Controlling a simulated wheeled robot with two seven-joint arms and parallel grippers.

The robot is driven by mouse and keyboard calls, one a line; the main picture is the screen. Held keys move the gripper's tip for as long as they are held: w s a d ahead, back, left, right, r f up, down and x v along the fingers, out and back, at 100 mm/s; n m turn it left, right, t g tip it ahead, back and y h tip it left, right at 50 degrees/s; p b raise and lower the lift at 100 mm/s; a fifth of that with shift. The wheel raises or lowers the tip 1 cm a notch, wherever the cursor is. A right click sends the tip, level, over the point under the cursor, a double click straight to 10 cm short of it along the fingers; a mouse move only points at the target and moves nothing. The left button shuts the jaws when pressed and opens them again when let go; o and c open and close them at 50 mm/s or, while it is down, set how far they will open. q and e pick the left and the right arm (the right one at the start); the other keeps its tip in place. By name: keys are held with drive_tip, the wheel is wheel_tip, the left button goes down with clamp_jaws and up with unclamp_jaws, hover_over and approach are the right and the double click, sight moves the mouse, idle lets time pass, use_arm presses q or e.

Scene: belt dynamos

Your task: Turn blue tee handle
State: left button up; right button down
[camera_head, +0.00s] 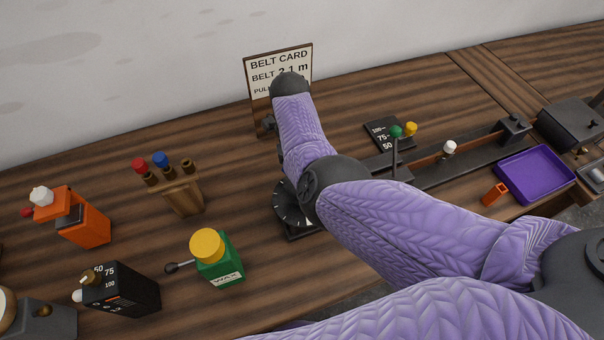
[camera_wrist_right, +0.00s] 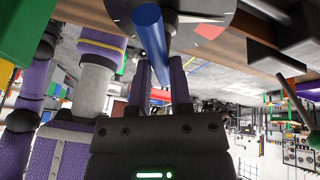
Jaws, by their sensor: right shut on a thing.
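The blue tee handle (camera_wrist_right: 152,38) shows in the right wrist view as a smooth blue bar in front of a dark dial disc (camera_wrist_right: 205,12) with a red mark. My right gripper (camera_wrist_right: 160,64) is shut on the blue bar, with one purple finger on each side of it. In the head view the dark dial (camera_head: 290,212) with white marks is partly covered by my right arm, and the handle and right gripper are hidden there. My left gripper is in neither view.
A purple tray (camera_head: 538,174) lies right. A belt card (camera_head: 262,70) stands behind my arm.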

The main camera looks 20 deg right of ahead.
drive_tip(key=m+y, duration=0.1)
drive_tip(key=m, duration=0.2)
drive_tip(key=shift+d+p, duration=0.1)
drive_tip(key=shift+p, duration=0.3)
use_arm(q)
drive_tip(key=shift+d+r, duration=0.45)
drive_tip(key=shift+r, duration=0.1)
use_arm(e)
drive_tip(key=shift+m+y, duration=0.4)
drive_tip(key=shift+m, duration=0.3)
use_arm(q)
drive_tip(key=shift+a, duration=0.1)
use_arm(e)
drive_tip(key=shift+s, duration=0.1)
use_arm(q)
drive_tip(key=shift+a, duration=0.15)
use_arm(e)
drive_tip(key=c, duration=0.5)
unclamp_jaws()
drive_tip(key=shift+c, duration=0.2)
use_arm(q)
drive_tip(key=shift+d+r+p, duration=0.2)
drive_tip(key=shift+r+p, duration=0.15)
drive_tip(key=shift+p, duration=0.15)
use_arm(e)
drive_tip(key=v, duration=0.9)
drive_tip(key=shift+r, duration=0.45)
